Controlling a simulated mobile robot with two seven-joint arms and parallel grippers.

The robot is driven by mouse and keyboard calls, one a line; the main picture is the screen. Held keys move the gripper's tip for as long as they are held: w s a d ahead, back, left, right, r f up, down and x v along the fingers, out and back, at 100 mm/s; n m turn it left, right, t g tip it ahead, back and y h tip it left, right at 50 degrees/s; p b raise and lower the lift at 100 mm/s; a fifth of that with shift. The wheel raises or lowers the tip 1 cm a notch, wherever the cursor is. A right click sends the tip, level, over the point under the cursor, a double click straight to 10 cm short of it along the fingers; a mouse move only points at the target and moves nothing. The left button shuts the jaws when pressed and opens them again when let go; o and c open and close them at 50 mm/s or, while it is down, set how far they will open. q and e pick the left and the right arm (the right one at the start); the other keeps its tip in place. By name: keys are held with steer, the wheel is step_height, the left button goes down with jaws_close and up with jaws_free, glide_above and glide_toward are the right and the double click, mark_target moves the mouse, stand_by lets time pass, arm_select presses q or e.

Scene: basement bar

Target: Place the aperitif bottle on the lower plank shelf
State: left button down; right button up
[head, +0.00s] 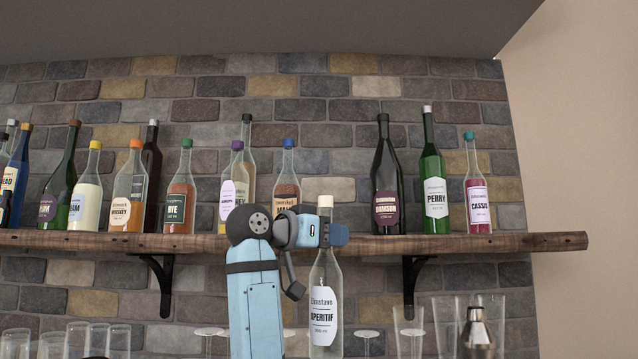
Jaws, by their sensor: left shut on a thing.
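The aperitif bottle (325,310) is clear glass with a white label and a pale cap. It hangs upright in front of the plank shelf (540,242), with its base well below the shelf's level in the picture. My left gripper (326,234) is shut around the bottle's neck, just under the cap. The wooden shelf runs across the brick wall; it is the only plank shelf in view, so I cannot tell if it is the lower one. My right gripper is not in view.
Several bottles crowd the shelf's left part, up to a malt bottle (288,180). Damson (387,185), perry (433,180) and cassis (476,195) bottles stand to the right. Between malt and damson is a gap; the right end is bare. Glasses and a shaker (476,335) stand below.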

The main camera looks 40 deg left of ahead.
arm_select(q)
steer(key=s+d+f, duration=0.1)
steer(key=d+f, duration=0.4)
steer(key=f, duration=0.9)
steer(key=s+d+f, duration=0.1)
steer(key=d+f, duration=0.5)
steer(key=f, duration=0.9)
steer(key=s+d+f, duration=0.2)
steer(key=d+f, duration=0.3)
steer(key=f, duration=1)
steer(key=shift+d, duration=0.2)
